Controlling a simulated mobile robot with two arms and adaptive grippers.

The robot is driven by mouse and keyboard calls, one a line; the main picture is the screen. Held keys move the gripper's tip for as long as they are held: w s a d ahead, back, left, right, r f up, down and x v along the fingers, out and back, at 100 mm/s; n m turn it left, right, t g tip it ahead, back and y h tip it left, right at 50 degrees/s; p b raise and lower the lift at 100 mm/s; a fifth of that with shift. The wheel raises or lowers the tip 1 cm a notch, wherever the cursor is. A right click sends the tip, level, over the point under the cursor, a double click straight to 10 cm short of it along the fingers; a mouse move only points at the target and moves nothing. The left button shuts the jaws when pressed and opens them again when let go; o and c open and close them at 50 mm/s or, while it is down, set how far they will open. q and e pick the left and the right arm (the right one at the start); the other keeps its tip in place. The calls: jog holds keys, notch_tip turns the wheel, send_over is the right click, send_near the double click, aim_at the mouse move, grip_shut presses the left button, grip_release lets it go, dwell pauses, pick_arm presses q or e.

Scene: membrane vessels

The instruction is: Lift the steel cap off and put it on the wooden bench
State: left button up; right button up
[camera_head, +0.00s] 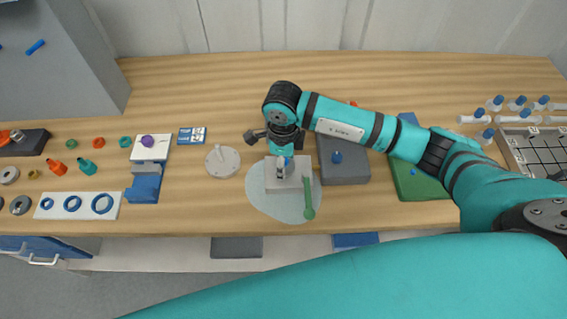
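My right gripper (276,138) comes in from the right and points down at the back of a pale square block (287,184). Its dark fingers look spread apart, with nothing seen held between them. A small silvery fitting with a blue top (281,167) stands on the block, just in front of the gripper. I cannot tell whether it is the steel cap. The block sits on a pale round mat (262,200) on the wooden bench (190,212). The gripper and wrist hide part of the area behind the block. My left gripper is not in view.
A green spoon-like tool (308,205) lies by the block. A grey round disc (222,160) lies to the left, and a grey box (345,168) stands to the right. Bare wood shows at the back left and front left. Blue-topped vials (487,135) stand far right.

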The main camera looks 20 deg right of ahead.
jog(key=shift+r, duration=0.15)
jog(key=shift+r+b, duration=0.55)
jog(key=shift+r, duration=0.05)
jog(key=shift+s+a+r+b, duration=0.1)
jog(key=shift+r+b, duration=0.25)
jog(key=shift+r, duration=0.15)
jog(key=shift+s+a+r+b, duration=0.1)
jog(key=shift+r+b, duration=0.25)
jog(key=shift+r, duration=0.1)
jog(key=s+a+b, duration=0.1)
jog(key=s+a, duration=0.1)
jog(key=s, duration=0.2)
jog(key=s+a+r+b, duration=0.1)
jog(key=s+a+b, duration=0.1)
jog(key=s+a, duration=0.1)
jog(key=s+a+b, duration=0.1)
jog(key=s+a, duration=0.2)
jog(key=s, duration=0.1)
jog(key=shift+s+a+r, duration=0.2)
jog(key=shift+s+a, duration=0.05)
jog(key=shift+s, duration=0.05)
jog(key=shift+s+a+r+p, duration=0.1)
jog(key=shift+s+r+p, duration=0.15)
jog(key=shift+r, duration=0.55)
jog(key=shift+s+a+r+p, duration=0.1)
jog(key=shift+s+r+p, duration=0.1)
jog(key=shift+r, duration=0.6)
